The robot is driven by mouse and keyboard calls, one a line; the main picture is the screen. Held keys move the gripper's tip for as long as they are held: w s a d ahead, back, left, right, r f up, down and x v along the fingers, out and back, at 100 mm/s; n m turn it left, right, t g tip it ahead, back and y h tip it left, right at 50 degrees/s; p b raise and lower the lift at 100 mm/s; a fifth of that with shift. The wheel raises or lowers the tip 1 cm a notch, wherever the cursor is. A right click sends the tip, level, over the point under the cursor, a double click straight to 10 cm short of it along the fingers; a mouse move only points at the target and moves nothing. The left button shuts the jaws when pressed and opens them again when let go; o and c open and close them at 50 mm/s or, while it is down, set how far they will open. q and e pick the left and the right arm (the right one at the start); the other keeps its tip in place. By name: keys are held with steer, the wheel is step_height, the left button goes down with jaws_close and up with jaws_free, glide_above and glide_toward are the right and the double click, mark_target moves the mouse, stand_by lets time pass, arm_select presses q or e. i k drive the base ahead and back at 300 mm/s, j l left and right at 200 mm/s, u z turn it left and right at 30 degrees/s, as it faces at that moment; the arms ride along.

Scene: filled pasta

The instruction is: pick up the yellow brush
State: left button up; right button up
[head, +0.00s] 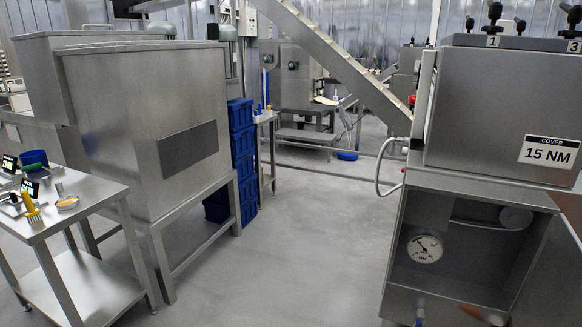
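A small yellow brush-like tool (31,208) is at the far left of the head view. It is on the steel table (95,192), near the table's front left edge, with its bristle-like end pointing down toward the viewer. It is too small to make out in detail. Neither of my grippers can be seen in this view.
Blue crates (242,150) are stacked beyond. A steel machine with a gauge (425,247) fills the right. The floor between (290,240) is clear.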

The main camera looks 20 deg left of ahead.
mark_target(34, 216)
steer(key=j+z, duration=0.2)
steer(key=j, duration=1.3)
steer(key=j+z, duration=0.2)
steer(key=j, duration=1.3)
